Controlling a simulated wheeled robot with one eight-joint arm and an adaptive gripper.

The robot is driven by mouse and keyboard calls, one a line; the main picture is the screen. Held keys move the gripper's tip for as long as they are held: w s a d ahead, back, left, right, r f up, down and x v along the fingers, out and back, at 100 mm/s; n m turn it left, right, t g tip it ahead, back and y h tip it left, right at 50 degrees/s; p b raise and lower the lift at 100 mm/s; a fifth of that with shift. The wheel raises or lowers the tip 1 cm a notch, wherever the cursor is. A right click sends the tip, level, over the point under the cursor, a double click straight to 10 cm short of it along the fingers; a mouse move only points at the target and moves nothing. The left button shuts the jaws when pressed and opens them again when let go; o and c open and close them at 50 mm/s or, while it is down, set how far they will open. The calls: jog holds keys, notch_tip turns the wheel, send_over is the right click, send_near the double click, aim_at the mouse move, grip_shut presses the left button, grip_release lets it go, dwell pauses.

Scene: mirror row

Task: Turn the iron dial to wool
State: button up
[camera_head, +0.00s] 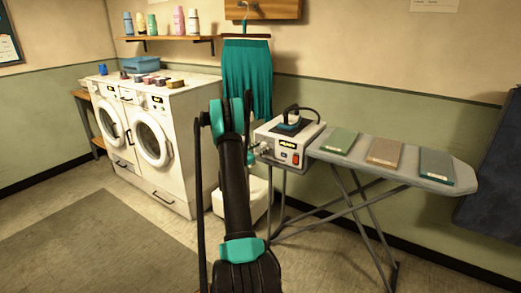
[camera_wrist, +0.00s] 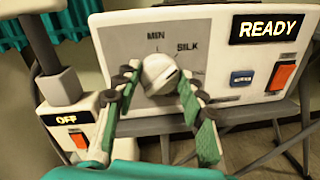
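The iron station (camera_head: 287,140) stands at the left end of the ironing board, with the iron (camera_head: 291,118) on top. Its white round dial (camera_wrist: 159,73) shows in the wrist view on a grey panel, with "MIN" and "SILK" readable above it. A dark mark on the dial points towards the upper right, near SILK. No wool label can be read; the lower scale is hidden by my fingers. My gripper (camera_wrist: 158,82) has its green-padded fingers on both sides of the dial, and the tips appear to touch it.
A lit READY display (camera_wrist: 266,27), a blue button (camera_wrist: 241,78) and an orange switch (camera_wrist: 280,76) sit right of the dial. An OFF box (camera_wrist: 72,121) stands close left. The ironing board (camera_head: 400,165) holds folded cloths. Washing machines (camera_head: 150,140) stand left.

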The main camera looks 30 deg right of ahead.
jog(key=shift+c, duration=1.4)
jog(key=m, duration=0.4)
jog(key=shift+m, duration=0.3)
jog(key=shift+s+m+y, duration=0.1)
jog(key=shift+m+y, duration=0.4)
jog(key=shift+m, duration=1.9)
jog(key=o, duration=1.2)
jog(key=shift+c, duration=0.2)
